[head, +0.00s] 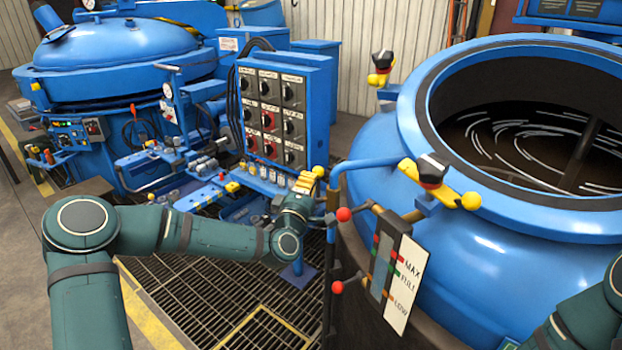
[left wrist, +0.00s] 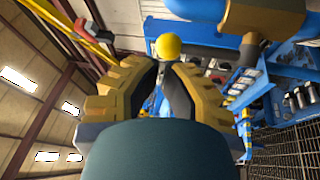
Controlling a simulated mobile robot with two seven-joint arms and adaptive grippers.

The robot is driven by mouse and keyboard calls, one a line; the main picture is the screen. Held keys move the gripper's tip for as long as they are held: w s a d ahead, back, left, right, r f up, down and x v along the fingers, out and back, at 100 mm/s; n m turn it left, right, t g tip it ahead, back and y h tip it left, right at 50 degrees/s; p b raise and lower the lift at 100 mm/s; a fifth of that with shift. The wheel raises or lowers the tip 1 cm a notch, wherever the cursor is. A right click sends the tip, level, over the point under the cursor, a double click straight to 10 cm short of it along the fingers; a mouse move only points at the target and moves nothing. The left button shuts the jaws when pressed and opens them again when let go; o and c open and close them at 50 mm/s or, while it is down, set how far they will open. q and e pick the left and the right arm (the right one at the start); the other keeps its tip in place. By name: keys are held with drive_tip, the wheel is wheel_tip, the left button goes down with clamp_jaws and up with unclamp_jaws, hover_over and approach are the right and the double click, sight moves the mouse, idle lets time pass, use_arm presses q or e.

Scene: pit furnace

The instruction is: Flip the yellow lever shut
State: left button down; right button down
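A yellow ball knob (head: 318,171) shows at the tip of my left gripper (head: 307,184) in the head view, beside the blue pipe of the furnace. In the left wrist view the yellow knob (left wrist: 167,47) sits just beyond and between the fingertips of my left gripper (left wrist: 168,68). The fingers are apart, with a gap between their dark inner pads. I cannot tell whether they touch the knob. The lever's arm below the knob is mostly hidden by the gripper. My right gripper is out of view; only part of that arm shows at the lower right.
A level gauge (head: 398,285) with red ball handles stands close right of my left gripper. The open blue furnace (head: 450,75) fills the right, with yellow clamps (head: 437,182) on its rim. A switch panel (head: 270,115) stands behind. Grating (head: 190,265) covers the floor.

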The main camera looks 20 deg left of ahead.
use_arm(q)
drive_tip(key=shift+x, duration=1.1)
drive_tip(key=shift+w+a+r+n+g+p, duration=0.15)
drive_tip(key=shift+w+n+g+p, duration=0.2)
drive_tip(key=shift+p, duration=0.25)
